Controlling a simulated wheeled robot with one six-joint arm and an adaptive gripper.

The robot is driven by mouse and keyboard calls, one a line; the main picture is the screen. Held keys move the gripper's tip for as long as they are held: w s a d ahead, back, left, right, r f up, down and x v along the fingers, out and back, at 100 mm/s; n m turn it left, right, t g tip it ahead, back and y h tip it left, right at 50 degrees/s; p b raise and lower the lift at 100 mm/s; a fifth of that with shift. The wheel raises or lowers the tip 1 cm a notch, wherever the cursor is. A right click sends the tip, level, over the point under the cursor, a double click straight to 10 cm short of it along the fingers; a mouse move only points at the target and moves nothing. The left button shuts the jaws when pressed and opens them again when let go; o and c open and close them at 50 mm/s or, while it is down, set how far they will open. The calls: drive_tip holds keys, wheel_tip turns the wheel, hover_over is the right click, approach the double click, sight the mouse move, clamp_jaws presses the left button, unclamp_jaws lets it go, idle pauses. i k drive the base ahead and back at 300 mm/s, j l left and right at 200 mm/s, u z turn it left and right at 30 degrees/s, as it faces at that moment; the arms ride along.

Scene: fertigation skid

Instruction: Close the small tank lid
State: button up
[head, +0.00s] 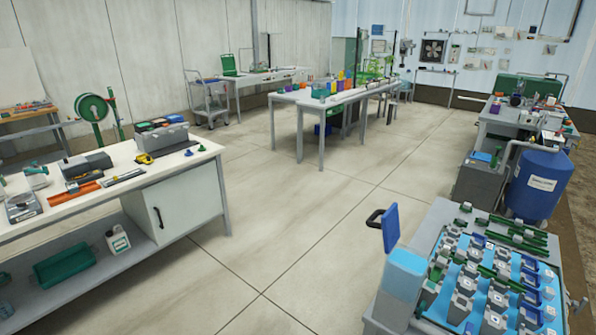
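The small tank (403,277) is a light-blue translucent box at the left end of the skid in the lower right of the head view. Its blue lid (391,228) stands open, roughly upright above the tank's top. A black loop handle (375,218) sticks out from the lid's left side. The tank's front lower part and the hinge are too small to tell in detail. My gripper and arm are not in view.
The skid top (428,318) carries several grey valve blocks, green pipes and blue parts right of the tank. A large blue barrel (538,184) stands behind it. A white workbench (131,184) is at left. The floor (290,230) between is clear.

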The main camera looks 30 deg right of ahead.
sight(390, 225)
drive_tip(key=i+j+z, duration=0.25)
drive_tip(key=z, duration=0.25)
drive_tip(key=i+j+z, duration=0.6)
drive_tip(key=j+z, duration=0.25)
drive_tip(key=z, duration=0.15)
drive_tip(key=i+j+z, duration=0.1)
drive_tip(key=j+z, duration=0.7)
drive_tip(key=j, duration=0.3)
drive_tip(key=j+z, duration=0.3)
drive_tip(key=j, duration=0.4)
drive_tip(key=k+j+z, duration=0.1)
drive_tip(key=j+z, duration=0.25)
drive_tip(key=j, duration=0.3)
drive_tip(key=j+z, duration=0.4)
drive_tip(key=j, duration=0.25)
drive_tip(key=k+l+z, duration=0.1)
drive_tip(key=k+l, duration=0.25)
drive_tip(key=l, duration=0.1)
